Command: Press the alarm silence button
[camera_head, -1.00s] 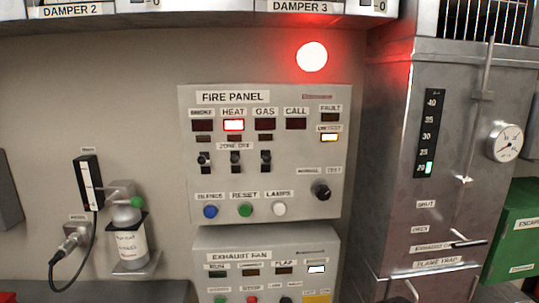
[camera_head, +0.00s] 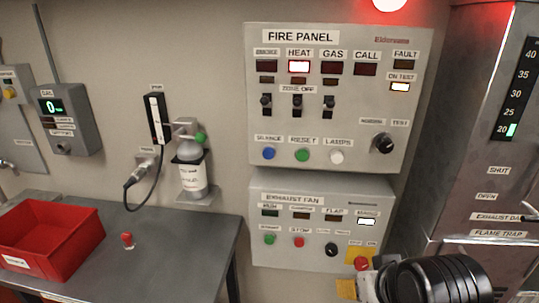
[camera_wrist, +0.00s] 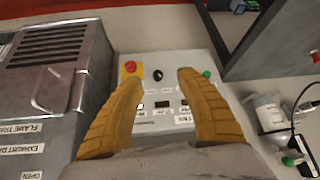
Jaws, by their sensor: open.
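The fire panel (camera_head: 430,60) hangs on the wall in the head view. Its blue button (camera_head: 268,153), labelled SILENCE, sits at the lower left, beside the green RESET button (camera_head: 302,155) and the white LAMPS button (camera_head: 336,157). The HEAT lamp (camera_head: 299,66) is lit. My gripper (camera_wrist: 160,84) shows in the wrist view with two yellow fingers spread apart and nothing between them. The fingers overlap the exhaust fan panel (camera_wrist: 172,64), seen upside down. The silence button is not visible in the wrist view. My dark arm part is at the lower right of the head view.
The exhaust fan panel (camera_head: 262,222) is below the fire panel, with a red button on yellow (camera_head: 361,263). The metal flame trap cabinet (camera_head: 470,150) stands right. A bottle (camera_head: 192,175) hangs left. A red bin (camera_head: 45,240) rests on the grey bench (camera_head: 180,235).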

